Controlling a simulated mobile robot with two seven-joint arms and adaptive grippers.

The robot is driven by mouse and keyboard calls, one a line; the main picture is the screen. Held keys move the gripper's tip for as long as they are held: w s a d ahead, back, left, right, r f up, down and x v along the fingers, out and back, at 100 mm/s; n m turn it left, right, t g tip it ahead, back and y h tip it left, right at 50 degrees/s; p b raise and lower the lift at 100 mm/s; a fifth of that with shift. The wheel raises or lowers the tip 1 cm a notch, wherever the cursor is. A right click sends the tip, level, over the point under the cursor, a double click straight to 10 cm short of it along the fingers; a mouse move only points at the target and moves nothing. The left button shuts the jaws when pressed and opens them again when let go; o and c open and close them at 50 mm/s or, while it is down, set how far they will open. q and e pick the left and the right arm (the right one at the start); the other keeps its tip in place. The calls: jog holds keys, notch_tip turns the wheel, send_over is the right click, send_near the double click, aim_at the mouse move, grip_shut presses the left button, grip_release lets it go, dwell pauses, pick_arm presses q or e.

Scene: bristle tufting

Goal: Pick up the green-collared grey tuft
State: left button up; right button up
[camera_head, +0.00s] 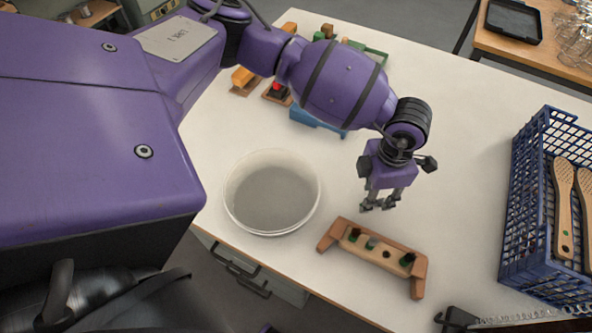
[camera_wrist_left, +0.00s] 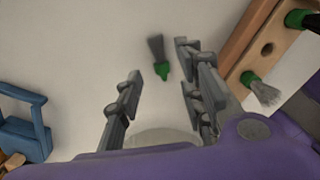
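In the left wrist view a loose tuft with dark grey bristles and a green collar (camera_wrist_left: 158,58) appears on the pale table, in line with the gap between my left gripper's fingers. My left gripper (camera_wrist_left: 160,82) is open, and no finger visibly touches the tuft. In the head view this gripper (camera_head: 378,204) points down just behind the wooden tuft rack; I cannot make out the loose tuft there. Another tuft with light grey bristles and a green collar (camera_wrist_left: 257,86) stands in the rack (camera_wrist_left: 240,45). My right gripper is not seen.
The rack (camera_head: 334,231) also holds dark tufts and has an empty hole. A white bowl (camera_head: 231,197) stands left of it. A blue crate with wooden brush bodies (camera_head: 514,200) is at the right. Coloured fixtures, including a blue one (camera_head: 318,121), stand behind. Table between gripper and crate is clear.

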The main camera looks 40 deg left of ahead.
pick_arm(q)
notch_tip(320, 180, down, 3)
jog(key=shift+s+f, duration=0.15)
jog(key=shift+f, duration=0.05)
jog(key=shift+r, duration=0.1)
jog(key=c, duration=0.9)
jog(key=shift+o, duration=0.2)
